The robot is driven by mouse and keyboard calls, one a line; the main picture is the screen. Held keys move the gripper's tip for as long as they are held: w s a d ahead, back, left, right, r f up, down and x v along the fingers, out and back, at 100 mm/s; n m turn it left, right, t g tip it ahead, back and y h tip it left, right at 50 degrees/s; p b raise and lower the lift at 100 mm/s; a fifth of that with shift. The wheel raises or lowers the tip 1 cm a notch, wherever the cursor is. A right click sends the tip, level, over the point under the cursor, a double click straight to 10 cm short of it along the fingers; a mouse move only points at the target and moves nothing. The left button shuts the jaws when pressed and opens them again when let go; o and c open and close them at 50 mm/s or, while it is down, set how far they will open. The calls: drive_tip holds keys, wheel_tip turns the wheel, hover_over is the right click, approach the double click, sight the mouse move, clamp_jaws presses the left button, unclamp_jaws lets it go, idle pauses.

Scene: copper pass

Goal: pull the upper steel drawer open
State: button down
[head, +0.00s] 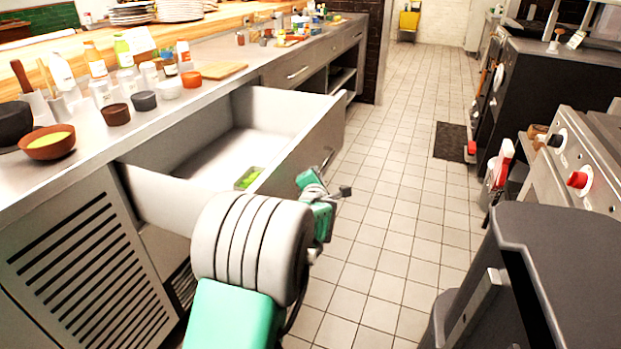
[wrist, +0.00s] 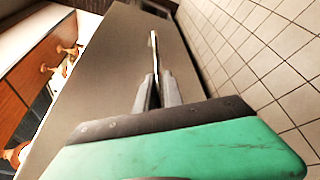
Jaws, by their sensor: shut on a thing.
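The upper steel drawer (head: 318,133) stands pulled well out from the counter in the head view. Its inside is visible and mostly empty, with a small green item (head: 248,177) near the front. My gripper (head: 329,186) is at the outer face of the drawer front. In the wrist view my gripper (wrist: 156,92) has its fingers closed together on the drawer's bar handle (wrist: 153,50), which runs along the grey drawer front (wrist: 110,75). The part of the handle between the fingers is hidden.
The counter (head: 215,85) carries bottles, small bowls, a brown bowl (head: 47,142) and a cutting board (head: 214,73). A dark bin-like unit (head: 560,245) and cooking equipment (head: 585,150) stand at right. The tiled aisle (head: 390,180) between is clear, with a dark mat (head: 453,144) farther off.

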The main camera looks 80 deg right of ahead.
drive_tip(key=shift+s+a+f, duration=0.1)
drive_tip(key=shift+s, duration=0.2)
drive_tip(key=c, duration=1.7)
unclamp_jaws()
drive_tip(key=shift+c, duration=0.2)
drive_tip(key=p+v, duration=0.1)
drive_tip(key=v, duration=0.6)
drive_tip(key=shift+a, duration=0.4)
drive_tip(key=shift+s, duration=0.1)
